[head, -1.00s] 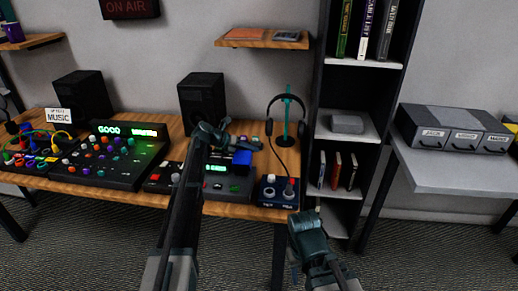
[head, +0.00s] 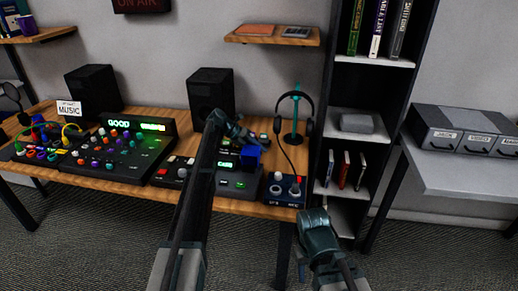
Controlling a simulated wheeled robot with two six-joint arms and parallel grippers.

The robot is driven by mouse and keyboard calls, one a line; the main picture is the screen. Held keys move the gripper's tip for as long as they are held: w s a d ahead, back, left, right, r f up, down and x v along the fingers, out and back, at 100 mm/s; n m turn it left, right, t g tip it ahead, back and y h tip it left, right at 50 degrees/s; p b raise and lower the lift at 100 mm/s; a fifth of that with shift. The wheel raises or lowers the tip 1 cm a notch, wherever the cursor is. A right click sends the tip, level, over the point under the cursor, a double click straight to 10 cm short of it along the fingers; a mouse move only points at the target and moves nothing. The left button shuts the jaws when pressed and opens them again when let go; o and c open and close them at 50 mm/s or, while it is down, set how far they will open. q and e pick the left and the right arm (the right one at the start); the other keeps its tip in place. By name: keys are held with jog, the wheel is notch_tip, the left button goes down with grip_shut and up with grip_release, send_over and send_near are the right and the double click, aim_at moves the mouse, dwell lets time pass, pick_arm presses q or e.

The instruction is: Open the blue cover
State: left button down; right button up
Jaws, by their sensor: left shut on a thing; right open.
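The blue cover (head: 251,157) is on the dark device with a small green display (head: 226,165), near the right part of the desk. My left gripper (head: 248,141) reaches over this device and is shut on the blue cover at its upper edge. The fingertips and the exact contact are small and partly hidden. The cover looks raised at the device's back right; its exact angle is hard to tell. My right gripper (head: 313,213) is open and empty, in front of the desk's right end.
A small blue box with knobs (head: 283,190) sits right of the device, with a headphone stand (head: 295,125) behind. A mixer (head: 120,150) and a speaker (head: 210,95) stand to the left and behind. A shelf unit (head: 372,130) rises at the right.

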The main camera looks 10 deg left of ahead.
pick_arm(q)
jog(key=shift+s+f+g, duration=0.2)
jog(key=shift+g, duration=0.1)
jog(key=c, duration=0.7)
grip_release()
jog(key=shift+w, duration=0.1)
jog(key=shift+a+r, duration=0.1)
jog(key=shift+p+v, duration=4.75)
jog(key=shift+v, duration=2.1)
